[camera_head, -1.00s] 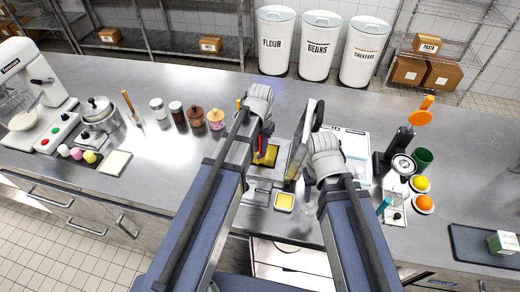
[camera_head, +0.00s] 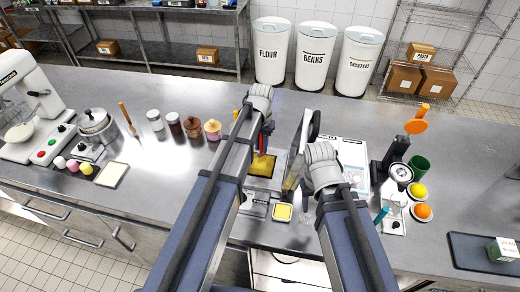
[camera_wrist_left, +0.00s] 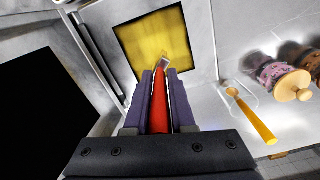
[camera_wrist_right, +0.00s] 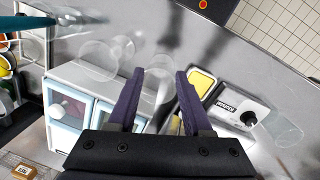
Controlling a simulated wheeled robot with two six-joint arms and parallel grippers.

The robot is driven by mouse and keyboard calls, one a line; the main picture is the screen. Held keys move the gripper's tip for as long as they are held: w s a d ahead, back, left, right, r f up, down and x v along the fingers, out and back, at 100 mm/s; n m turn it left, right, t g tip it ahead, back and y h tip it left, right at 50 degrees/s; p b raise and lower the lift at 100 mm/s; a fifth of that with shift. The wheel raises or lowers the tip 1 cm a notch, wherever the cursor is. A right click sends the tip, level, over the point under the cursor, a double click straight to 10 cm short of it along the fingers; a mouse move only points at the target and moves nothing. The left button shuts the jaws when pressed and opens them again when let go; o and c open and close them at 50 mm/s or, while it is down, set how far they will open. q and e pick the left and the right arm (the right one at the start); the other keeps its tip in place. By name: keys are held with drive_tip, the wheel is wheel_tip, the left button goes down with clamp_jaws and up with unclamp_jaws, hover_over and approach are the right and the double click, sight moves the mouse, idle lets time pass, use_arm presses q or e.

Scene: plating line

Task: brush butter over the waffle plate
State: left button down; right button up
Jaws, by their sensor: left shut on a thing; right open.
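My left gripper (camera_wrist_left: 160,88) is shut on the red handle of a brush (camera_wrist_left: 160,105). The brush tip is over the yellow surface of the waffle plate (camera_wrist_left: 150,38), which has a dark rim; I cannot tell whether it touches. In the head view the waffle plate (camera_head: 262,166) lies under my left gripper (camera_head: 264,140), partly hidden by the arm. The raised lid (camera_head: 297,152) stands to its right. A square dish of butter (camera_head: 283,212) sits in front of the waffle maker and also shows in the right wrist view (camera_wrist_right: 202,82). My right gripper (camera_wrist_right: 156,75) is open and empty.
Several jars (camera_head: 193,127) stand left of the waffle maker. A white case (camera_head: 352,160) is behind my right gripper. A juicer (camera_head: 401,174), a green cup (camera_head: 419,165) and fruit stand further right. The counter behind the waffle maker is clear.

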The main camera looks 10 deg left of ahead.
use_arm(q)
drive_tip(key=shift+w, duration=0.1)
drive_tip(key=shift+w+r, duration=0.1)
drive_tip(key=shift+w, duration=1.65)
drive_tip(key=shift+a, duration=0.1)
drive_tip(key=shift+a, duration=0.7)
drive_tip(key=shift+s, duration=1.9)
drive_tip(key=shift+s, duration=1.75)
drive_tip(key=shift+s, duration=0.1)
